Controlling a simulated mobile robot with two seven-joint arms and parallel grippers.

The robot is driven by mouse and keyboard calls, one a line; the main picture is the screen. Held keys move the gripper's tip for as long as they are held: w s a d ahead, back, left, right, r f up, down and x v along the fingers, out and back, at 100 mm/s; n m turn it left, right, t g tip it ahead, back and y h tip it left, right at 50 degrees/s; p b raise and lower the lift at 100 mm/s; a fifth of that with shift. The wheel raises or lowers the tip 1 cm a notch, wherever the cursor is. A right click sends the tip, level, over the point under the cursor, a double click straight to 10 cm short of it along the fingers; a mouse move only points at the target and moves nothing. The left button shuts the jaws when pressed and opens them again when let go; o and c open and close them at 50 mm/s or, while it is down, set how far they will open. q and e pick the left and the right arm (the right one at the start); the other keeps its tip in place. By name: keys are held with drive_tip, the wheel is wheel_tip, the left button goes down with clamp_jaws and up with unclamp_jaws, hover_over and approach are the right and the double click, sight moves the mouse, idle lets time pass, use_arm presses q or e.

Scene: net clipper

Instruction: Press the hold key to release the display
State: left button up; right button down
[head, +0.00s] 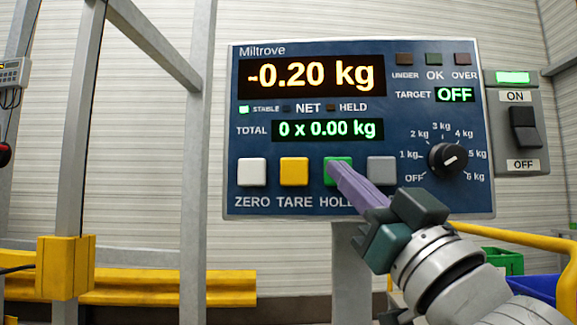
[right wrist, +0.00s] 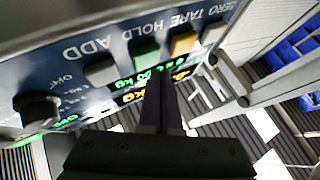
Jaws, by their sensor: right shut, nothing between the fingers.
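The blue scale panel (head: 300,205) shows -0.20 kg on its main display (head: 311,76). The STABLE lamp (head: 244,109) is lit green; the HELD lamp (head: 331,108) looks dark. The green hold key (head: 331,172) is third in the key row, partly covered by my right gripper (head: 338,168). That gripper is shut and empty, its fingertips in front of the key's right part; I cannot tell whether they touch it. In the right wrist view the hold key (right wrist: 146,48) shows upside down, just beyond the fingertips (right wrist: 160,72). My left gripper is not in view.
The white ZERO key (head: 252,172) and yellow TARE key (head: 293,172) are left of the hold key, the grey ADD key (head: 381,170) right. A dial (head: 448,159) and an ON/OFF switch (head: 523,128) stand farther right. A grey frame (head: 194,150) and yellow rail (head: 150,290) are left.

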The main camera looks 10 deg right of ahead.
drive_tip(key=shift+s, duration=0.1)
drive_tip(key=s, duration=0.1)
drive_tip(key=s+a+p, duration=0.1)
drive_tip(key=s, duration=0.1)
drive_tip(key=s+p, duration=0.1)
drive_tip(key=shift+s+a, duration=0.25)
drive_tip(key=shift+s, duration=0.15)
idle(0.8)
